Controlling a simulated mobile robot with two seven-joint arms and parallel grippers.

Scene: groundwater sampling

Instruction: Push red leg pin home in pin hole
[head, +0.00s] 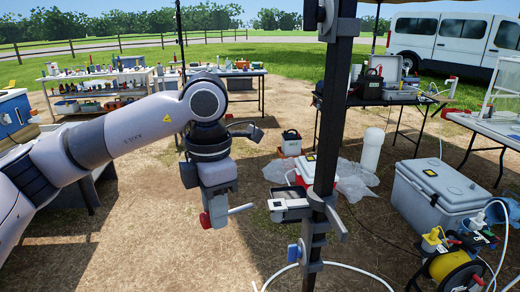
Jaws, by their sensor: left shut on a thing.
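My left gripper (217,208) hangs fingers-down at the centre, left of the dark canopy leg (323,150). It is shut on the red leg pin (205,220), whose red head shows at the gripper's lower left. A light rod, apparently the pin's shaft, sticks out to the right of the gripper toward the leg. In the picture its tip stops short of the leg and the grey tray on it. I cannot make out the pin hole on the leg. My right gripper is not in view.
A grey tray (276,214) and a blue knob (294,252) sit on the leg's left side. A red and white cooler (292,169) stands behind the leg. A grey cooler (441,196) and a yellow hose reel (450,265) are at right. Bare ground lies below my gripper.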

